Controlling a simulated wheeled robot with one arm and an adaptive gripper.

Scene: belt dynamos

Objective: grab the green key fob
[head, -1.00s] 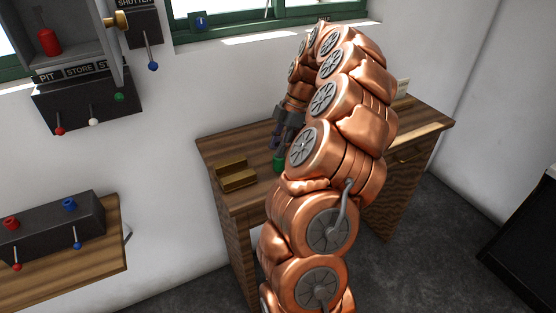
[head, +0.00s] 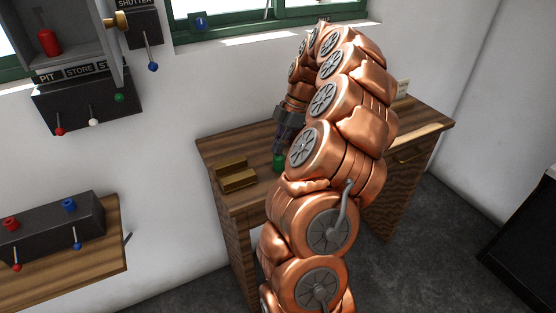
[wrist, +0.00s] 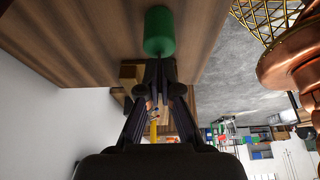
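The green key fob (head: 278,162) is a small green cylinder on the wooden desk, right of the brass-coloured blocks. In the wrist view the fob (wrist: 160,31) shows at the top centre, right at my fingertips. My gripper (head: 279,151) points down at it from above. In the wrist view the dark fingers of my gripper (wrist: 161,68) are drawn in close together, with their tips against the fob's near end. The exact contact is partly hidden by the fingers.
A wall and a green-framed window stand behind the desk. A shelf with a dark switch box (head: 50,226) is at the left. My arm hides much of the desk.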

